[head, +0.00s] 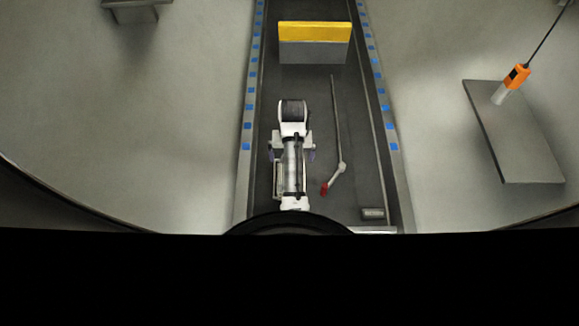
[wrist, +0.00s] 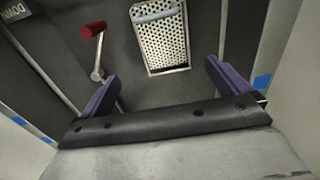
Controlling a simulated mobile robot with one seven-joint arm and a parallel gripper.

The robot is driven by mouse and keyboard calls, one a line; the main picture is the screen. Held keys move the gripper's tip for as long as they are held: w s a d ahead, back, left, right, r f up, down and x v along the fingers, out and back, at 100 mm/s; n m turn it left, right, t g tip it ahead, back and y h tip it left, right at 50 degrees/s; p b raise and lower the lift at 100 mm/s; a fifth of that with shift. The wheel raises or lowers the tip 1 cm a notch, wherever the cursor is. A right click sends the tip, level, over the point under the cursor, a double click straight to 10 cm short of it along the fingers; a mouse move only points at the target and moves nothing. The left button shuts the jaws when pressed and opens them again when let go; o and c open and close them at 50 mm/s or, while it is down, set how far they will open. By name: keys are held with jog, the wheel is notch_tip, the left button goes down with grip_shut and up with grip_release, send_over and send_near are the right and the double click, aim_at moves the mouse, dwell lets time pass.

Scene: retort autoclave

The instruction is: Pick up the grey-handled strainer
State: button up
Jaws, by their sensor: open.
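In the wrist view a perforated metal strainer (wrist: 163,45) in a pale rectangular frame lies on the dark floor, ahead of the fingers. A grey bar-like part crosses its far end at the picture's top edge; I cannot tell whether this is its handle. In the head view my arm covers most of it, and only a pale frame edge (head: 277,180) shows left of the arm. My gripper (head: 292,152) is open, with its purple fingers wide apart. In the wrist view the gripper (wrist: 161,72) has nothing between its fingers, and the strainer appears beyond them, apart from them.
A red-knobbed crank (head: 341,168) with a long rod lies right of my arm; its red knob (wrist: 93,30) shows left in the wrist view. A yellow-and-grey block (head: 314,43) crosses the channel's far end. A grey shelf (head: 514,135) with an orange-handled tool (head: 517,77) stands right.

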notch_tip(320, 180, down, 8)
jog(key=shift+w+f, duration=0.1)
jog(key=shift+f, duration=0.1)
jog(key=f, duration=0.5)
jog(key=shift+s+a+f, duration=0.1)
jog(key=shift+s+a, duration=0.25)
jog(key=c, duration=1.3)
jog(key=shift+r+p, duration=1.55)
jog(key=shift+r, duration=8.55)
jog(key=f, duration=0.3)
jog(key=s+f, duration=0.1)
jog(key=f, duration=0.2)
jog(key=f+p, duration=0.1)
jog(key=f, duration=0.1)
jog(key=shift+s+f, duration=0.35)
jog(key=shift+f, duration=0.05)
